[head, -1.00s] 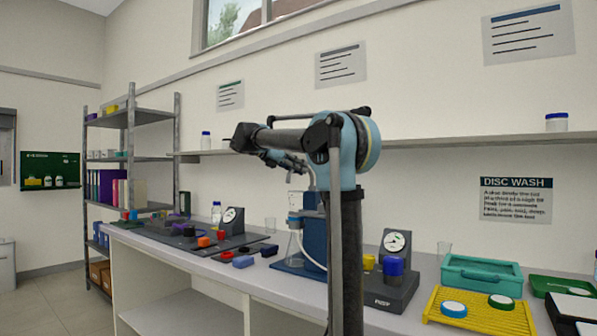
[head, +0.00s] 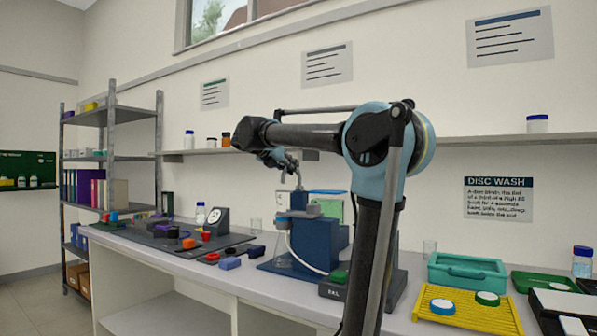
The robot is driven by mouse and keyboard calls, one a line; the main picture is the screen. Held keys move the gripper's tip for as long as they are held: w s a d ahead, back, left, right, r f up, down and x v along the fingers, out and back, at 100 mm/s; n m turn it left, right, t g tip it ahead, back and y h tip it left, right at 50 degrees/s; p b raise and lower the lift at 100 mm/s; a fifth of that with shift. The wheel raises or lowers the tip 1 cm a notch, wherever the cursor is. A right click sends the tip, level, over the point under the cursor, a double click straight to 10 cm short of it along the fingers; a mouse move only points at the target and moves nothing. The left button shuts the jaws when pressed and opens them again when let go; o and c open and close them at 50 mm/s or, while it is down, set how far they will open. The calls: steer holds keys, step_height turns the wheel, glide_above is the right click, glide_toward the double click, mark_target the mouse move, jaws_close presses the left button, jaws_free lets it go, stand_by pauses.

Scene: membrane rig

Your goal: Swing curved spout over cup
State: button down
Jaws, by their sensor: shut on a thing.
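The membrane rig (head: 315,245) is a dark blue stand on the bench, with a light blue head, a clear flask (head: 283,247) and a white hose. A thin grey curved spout (head: 299,181) rises above the rig's head. My gripper (head: 292,170) is at the top of this spout and is shut on it, though the fingers are small and dark in the head view. I cannot tell which is the task's cup. The spout's outlet is not clear.
A teal tray (head: 467,271) and a yellow rack (head: 470,312) with lidded discs lie at the right. A dial gauge (head: 216,222) and several small coloured parts stand on the left bench. A wall shelf (head: 480,140) runs behind. My arm hides part of the bench right of the rig.

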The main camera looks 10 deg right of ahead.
steer(key=shift+s+d, duration=0.1)
steer(key=shift+d, duration=0.05)
steer(key=c, duration=1.6)
jaws_free()
steer(key=shift+o, duration=0.2)
steer(key=shift+s+a+r, duration=0.15)
steer(key=shift+s+a, duration=0.05)
steer(key=shift+a, duration=0.15)
steer(key=v, duration=1.1)
